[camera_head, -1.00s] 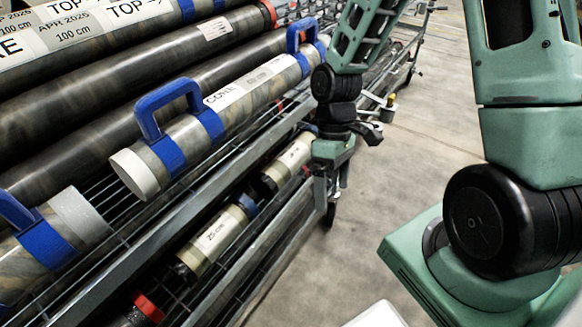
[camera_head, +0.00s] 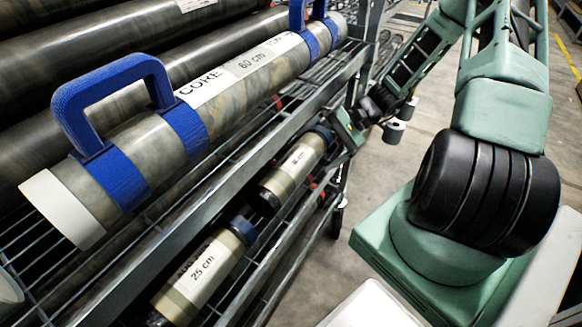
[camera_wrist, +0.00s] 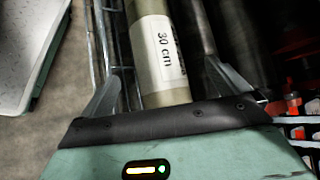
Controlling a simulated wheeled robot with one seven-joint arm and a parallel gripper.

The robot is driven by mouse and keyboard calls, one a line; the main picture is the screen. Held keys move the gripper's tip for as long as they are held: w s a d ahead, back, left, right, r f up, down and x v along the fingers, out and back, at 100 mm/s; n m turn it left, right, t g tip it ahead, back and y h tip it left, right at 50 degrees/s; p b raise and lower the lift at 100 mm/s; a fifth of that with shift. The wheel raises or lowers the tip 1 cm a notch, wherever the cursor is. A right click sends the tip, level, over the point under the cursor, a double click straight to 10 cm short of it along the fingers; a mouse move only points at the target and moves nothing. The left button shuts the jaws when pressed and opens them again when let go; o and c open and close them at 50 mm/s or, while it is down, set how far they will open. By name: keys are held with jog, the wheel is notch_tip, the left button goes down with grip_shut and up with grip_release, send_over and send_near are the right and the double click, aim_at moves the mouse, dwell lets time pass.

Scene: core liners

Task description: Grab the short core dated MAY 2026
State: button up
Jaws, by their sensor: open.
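Two short cores lie on the lower rack shelf in the head view. The nearer one (camera_head: 205,270) has a white label reading 25 cm and a blue cap at its far end. The farther one (camera_head: 293,172) has a white label too small to read there. In the wrist view, a short core labelled 30 cm (camera_wrist: 166,60) lies between the fingers of my open gripper (camera_wrist: 163,75). I cannot tell whether either finger touches it. In the head view my gripper (camera_head: 346,130) is beside the farther short core's far end. No MAY 2026 date is readable.
A long 60 cm core (camera_head: 245,75) with blue handles lies on the upper shelf, above the short cores. The metal shelf edge (camera_head: 215,165) runs between the levels. Dark long cores lie behind. Concrete floor (camera_head: 410,165) is open right of the rack.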

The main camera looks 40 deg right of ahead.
aim_at(308, 157)
jog(key=b+x, duration=0.1)
jog(key=x, duration=0.4)
jog(key=shift+s+f+b, duration=0.1)
jog(key=shift+f+b, duration=0.2)
jog(key=c, duration=2.1)
jog(key=shift+o, duration=0.2)
jog(key=shift+r, duration=0.15)
